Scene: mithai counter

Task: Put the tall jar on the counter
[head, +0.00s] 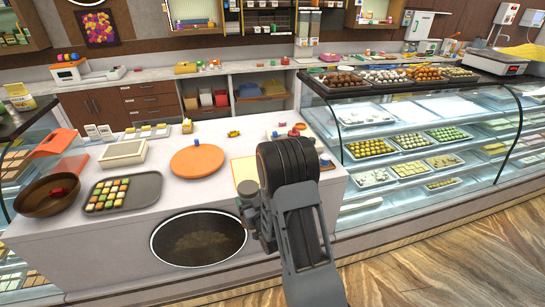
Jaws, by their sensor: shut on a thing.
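My arm (300,220) rises from the bottom of the head view and reaches over the front right part of the white counter (120,215). Its dark ribbed end section (287,162) blocks the view of what lies beyond it. My gripper's fingers do not show, and neither does anything between them. I cannot make out a tall jar anywhere on the counter top. The counter has bare patches left of my arm.
An orange round board (198,161), a grey tray of sweets (122,193), a brown bowl (48,192) and a cream box (123,154) stand on the counter. A glass display case (430,120) borders it on the right. A back counter (150,78) runs behind.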

